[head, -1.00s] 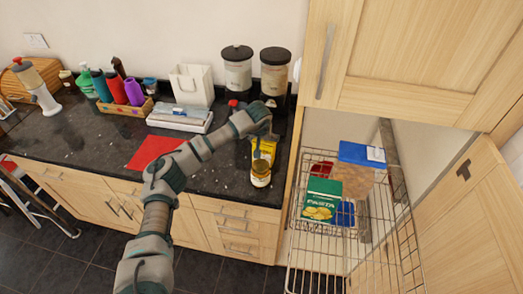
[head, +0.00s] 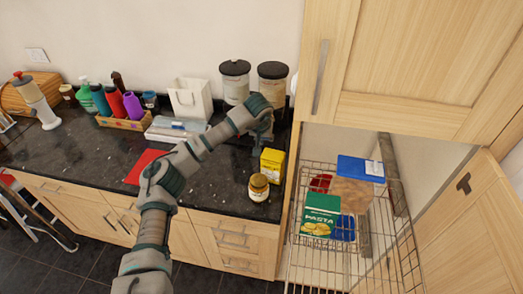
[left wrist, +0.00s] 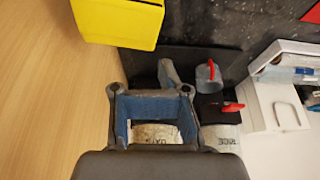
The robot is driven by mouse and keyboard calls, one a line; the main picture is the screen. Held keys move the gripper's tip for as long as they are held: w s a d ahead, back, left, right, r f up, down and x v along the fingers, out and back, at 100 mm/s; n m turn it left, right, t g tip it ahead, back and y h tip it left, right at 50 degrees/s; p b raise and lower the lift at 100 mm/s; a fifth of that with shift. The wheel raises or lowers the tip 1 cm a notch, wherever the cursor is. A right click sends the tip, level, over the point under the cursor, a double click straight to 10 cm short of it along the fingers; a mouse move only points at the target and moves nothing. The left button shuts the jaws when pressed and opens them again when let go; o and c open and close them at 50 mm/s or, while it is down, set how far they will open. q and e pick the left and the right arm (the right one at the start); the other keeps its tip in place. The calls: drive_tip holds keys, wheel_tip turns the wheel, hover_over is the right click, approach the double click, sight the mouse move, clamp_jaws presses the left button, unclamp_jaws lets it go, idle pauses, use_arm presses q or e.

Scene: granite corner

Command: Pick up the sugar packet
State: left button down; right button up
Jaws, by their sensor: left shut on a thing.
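The sugar packet appears to be the yellow box (head: 272,163) at the counter's right end, behind and right of a small jar. In the left wrist view its plain yellow side (left wrist: 115,22) fills the upper left, beyond the fingers. The exact contact is hidden. I cannot tell whether the packet's base touches the counter. The gripper also shows in the left wrist view (left wrist: 152,90). My right gripper is not in view.
A jar (head: 258,187) stands close by at the counter's front edge. Two black-lidded canisters (head: 235,82) stand behind the gripper. Wire shelving (head: 345,250) with a pasta box (head: 320,215) is at the right. The dark counter (head: 90,155) has free room left of the arm.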

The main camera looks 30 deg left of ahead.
use_arm(q)
drive_tip(key=shift+a+r, duration=0.2)
drive_tip(key=shift+r, duration=0.85)
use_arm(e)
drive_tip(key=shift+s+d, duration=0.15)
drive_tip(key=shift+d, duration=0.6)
use_arm(q)
drive_tip(key=c, duration=1)
unclamp_jaws()
drive_tip(key=shift+a, duration=0.15)
drive_tip(key=shift+c, duration=0.2)
drive_tip(key=o, duration=0.7)
drive_tip(key=shift+s, duration=0.1)
drive_tip(key=shift+c, duration=0.2)
drive_tip(key=shift+d, duration=0.2)
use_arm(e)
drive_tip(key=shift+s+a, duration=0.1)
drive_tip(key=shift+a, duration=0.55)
